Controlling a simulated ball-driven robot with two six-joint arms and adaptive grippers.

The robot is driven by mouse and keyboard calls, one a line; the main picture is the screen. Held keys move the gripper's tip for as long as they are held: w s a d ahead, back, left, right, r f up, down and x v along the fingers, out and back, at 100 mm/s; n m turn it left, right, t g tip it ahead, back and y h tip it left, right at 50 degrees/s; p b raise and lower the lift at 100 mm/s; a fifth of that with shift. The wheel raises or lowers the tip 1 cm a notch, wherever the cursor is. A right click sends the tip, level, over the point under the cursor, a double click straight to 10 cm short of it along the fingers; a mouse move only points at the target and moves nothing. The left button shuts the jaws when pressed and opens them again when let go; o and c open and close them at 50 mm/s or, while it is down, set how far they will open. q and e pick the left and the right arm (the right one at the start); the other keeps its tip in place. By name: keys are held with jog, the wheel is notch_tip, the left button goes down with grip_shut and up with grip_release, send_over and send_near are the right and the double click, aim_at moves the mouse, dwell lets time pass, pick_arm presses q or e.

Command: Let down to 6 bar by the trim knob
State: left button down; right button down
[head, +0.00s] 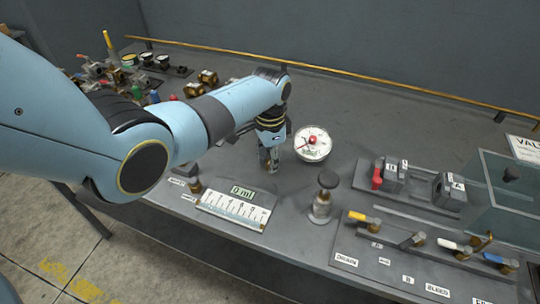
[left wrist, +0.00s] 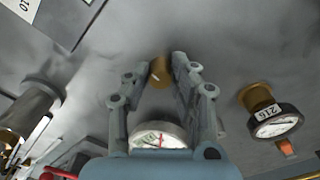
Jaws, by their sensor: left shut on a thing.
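My left gripper (head: 268,160) points down at the middle of the bench, just left of a round white gauge (head: 312,143) with a red centre. In the left wrist view its fingers (left wrist: 157,72) close around a small brass knob (left wrist: 160,74), which I take to be the trim knob. The fingers hide the knob in the head view. A white-faced gauge (left wrist: 158,134) shows partly behind the gripper's base in the left wrist view. The gauge reading is too small to tell. My right gripper is not in view.
A scale panel with a small display (head: 240,196) lies in front of the gripper. A valve board labelled DRAIN and BLEED (head: 420,262) and a clear box (head: 505,195) stand at the right. Small fittings crowd the back left.

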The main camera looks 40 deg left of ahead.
pick_arm(q)
jog(key=c, duration=1.1)
grip_release()
jog(key=shift+r, duration=0.1)
notch_tip(320, 180, up, 12)
jog(key=shift+f, duration=0.1)
